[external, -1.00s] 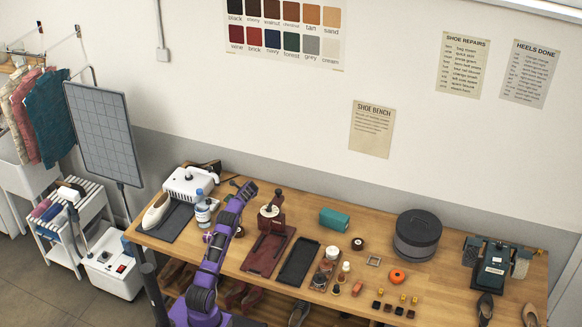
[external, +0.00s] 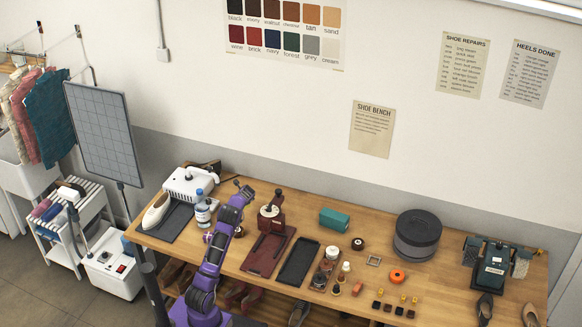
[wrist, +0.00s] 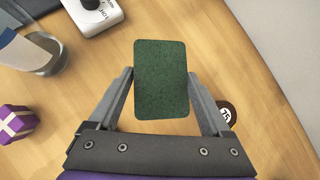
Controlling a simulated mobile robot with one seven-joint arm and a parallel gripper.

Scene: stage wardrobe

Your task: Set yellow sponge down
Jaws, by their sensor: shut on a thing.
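My gripper (wrist: 160,82) is shut on the sponge (wrist: 161,80), which shows a dark green, rough face with rounded corners in the wrist view. No yellow side shows from this angle. The sponge sits between the two finger pads above the wooden bench (wrist: 90,75). Whether its underside touches the bench is hidden. In the external view my gripper (external: 244,187) is over the back left part of the bench, right of the bottle. The sponge is too small or hidden to make out there.
A clear bottle (external: 202,210) and a white machine (external: 187,184) stand left of my gripper. A dark red press (external: 270,250) stands to its right. The wrist view shows a purple box with a white cross (wrist: 16,123) and a dark round tin (wrist: 228,113) close by.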

